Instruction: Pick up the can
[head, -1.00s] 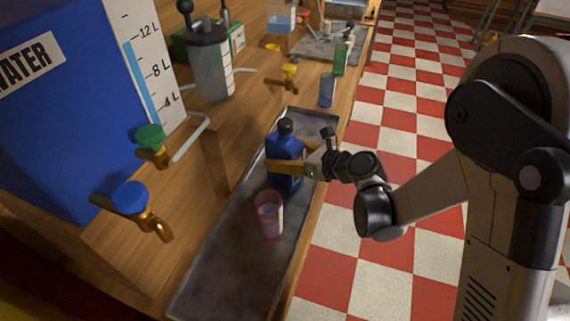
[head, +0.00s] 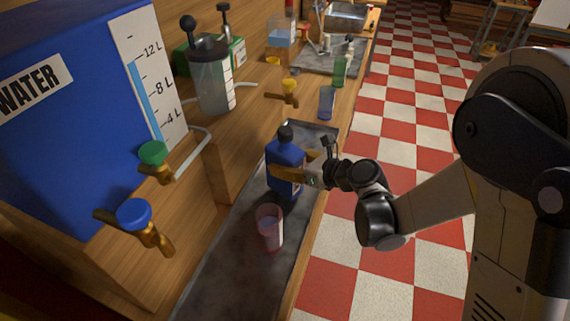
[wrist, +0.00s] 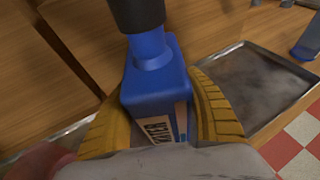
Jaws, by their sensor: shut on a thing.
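The can is a blue, bottle-shaped container (head: 284,154) with a black cap and a pale label. It stands upright over the far part of the grey tray (head: 232,262) in the head view. My gripper (head: 292,172) is shut on it, with one yellow finger on each side of its body. In the wrist view the can (wrist: 152,88) sits between the two ridged yellow fingers (wrist: 158,115), its label partly covered. I cannot tell clearly whether its base is clear of the tray.
A pinkish clear cup (head: 269,230) stands on the tray, nearer than the can. Brass taps with blue (head: 134,213) and green (head: 153,153) knobs stick out from the blue water tank (head: 70,110). A blue glass (head: 327,102) stands beyond the tray.

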